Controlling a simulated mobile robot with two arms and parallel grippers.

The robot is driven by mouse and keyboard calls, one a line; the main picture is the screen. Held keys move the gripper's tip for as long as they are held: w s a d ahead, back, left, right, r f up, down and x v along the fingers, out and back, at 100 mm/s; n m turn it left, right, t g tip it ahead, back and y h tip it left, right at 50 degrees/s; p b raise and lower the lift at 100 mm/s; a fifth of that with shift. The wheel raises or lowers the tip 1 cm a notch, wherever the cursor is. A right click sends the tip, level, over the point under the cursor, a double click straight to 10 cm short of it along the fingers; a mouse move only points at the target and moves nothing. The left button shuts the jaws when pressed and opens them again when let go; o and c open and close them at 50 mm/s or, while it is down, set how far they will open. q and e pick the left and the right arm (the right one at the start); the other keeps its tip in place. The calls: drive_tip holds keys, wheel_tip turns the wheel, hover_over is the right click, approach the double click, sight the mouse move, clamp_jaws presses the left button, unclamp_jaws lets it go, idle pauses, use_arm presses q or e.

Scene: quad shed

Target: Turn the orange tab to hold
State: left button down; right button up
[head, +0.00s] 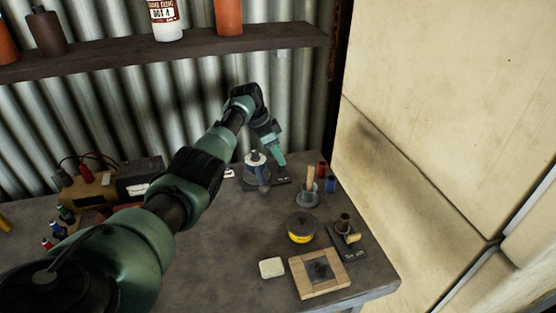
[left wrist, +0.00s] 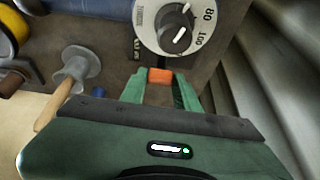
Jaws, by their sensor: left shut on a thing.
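The orange tab (left wrist: 160,75) shows in the left wrist view as a small block at the edge of a dark base plate. My left gripper (left wrist: 160,82) has its two green fingers on either side of the tab, shut on it. Beside the tab is a round white dial (left wrist: 181,27) with a grey knob and the marks 80 and 100. In the head view my left gripper (head: 281,163) points down just right of this device (head: 257,165), hiding the tab there. The small lettering on the base is unreadable. My right gripper is not in view.
On the bench (head: 225,240), a grey holder with a wooden handle (head: 308,190), a yellow-black tin (head: 300,229) and a wooden block (head: 320,273) stand to the right. A battery-like box (head: 140,178) is at left. Corrugated wall is behind; a pale panel (head: 420,170) closes the right.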

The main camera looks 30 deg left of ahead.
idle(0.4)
use_arm(q)
drive_tip(key=c, duration=1)
unclamp_jaws()
drive_tip(key=shift+c, duration=0.2)
drive_tip(key=shift+r, duration=0.1)
drive_tip(key=b+v, duration=0.1)
drive_tip(key=v, duration=0.6)
drive_tip(key=shift+a+r, duration=0.15)
drive_tip(key=shift+r, duration=0.15)
drive_tip(key=shift+s, duration=0.1)
